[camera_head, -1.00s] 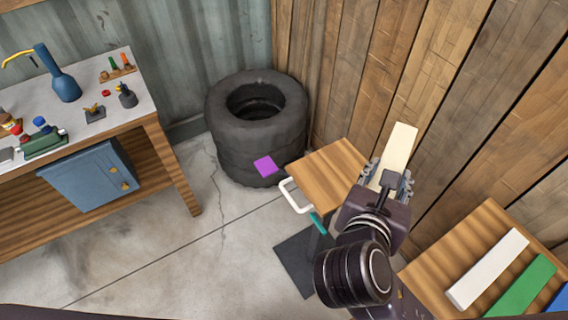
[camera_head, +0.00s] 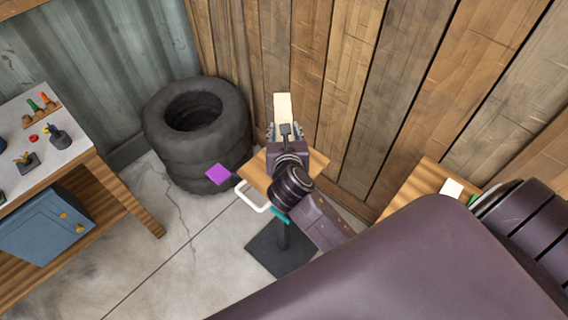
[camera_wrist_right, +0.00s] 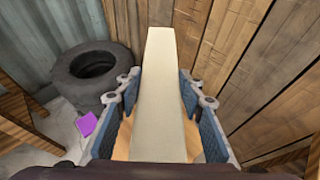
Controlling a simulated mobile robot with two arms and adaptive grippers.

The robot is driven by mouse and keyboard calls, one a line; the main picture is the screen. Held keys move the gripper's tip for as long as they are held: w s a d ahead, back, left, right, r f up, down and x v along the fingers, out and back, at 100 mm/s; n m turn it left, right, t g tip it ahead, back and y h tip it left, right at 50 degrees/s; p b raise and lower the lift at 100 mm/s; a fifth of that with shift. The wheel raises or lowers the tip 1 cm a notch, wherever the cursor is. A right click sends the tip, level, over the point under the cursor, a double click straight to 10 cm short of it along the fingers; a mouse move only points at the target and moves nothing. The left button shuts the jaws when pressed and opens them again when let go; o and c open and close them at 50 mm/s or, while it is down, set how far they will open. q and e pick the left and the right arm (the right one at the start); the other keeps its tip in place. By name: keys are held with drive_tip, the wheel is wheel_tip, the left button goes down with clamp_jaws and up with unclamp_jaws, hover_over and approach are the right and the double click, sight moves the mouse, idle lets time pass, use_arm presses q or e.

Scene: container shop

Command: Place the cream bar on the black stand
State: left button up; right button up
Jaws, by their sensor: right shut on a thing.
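The cream bar (camera_head: 283,103) is held in my right gripper (camera_head: 285,131) and points away toward the plank wall. In the right wrist view the cream bar (camera_wrist_right: 161,95) runs lengthwise between the two blue finger pads, and my right gripper (camera_wrist_right: 161,112) is shut on it. The stand has a wooden top (camera_head: 253,168), a black post and a flat black base (camera_head: 264,251). My right gripper is above the top, which it partly hides; I cannot tell the gap between bar and top. My left gripper is not in view.
Stacked black tyres (camera_head: 196,125) stand left of the stand. A purple square (camera_head: 218,174), a white handle (camera_head: 252,197) and a teal piece (camera_head: 281,216) are near its left side. A workbench (camera_head: 50,150) is at left. My arm mostly hides the right table (camera_head: 423,183).

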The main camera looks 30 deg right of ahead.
wheel_tip(320, 180, down, 10)
drive_tip(key=shift+f+b, duration=0.25)
drive_tip(key=shift+b, duration=0.4)
drive_tip(key=shift+f+b, duration=0.7)
drive_tip(key=shift+f, duration=1.95)
drive_tip(key=shift+f, duration=0.1)
drive_tip(key=o, duration=1.3)
drive_tip(key=shift+f, duration=0.1)
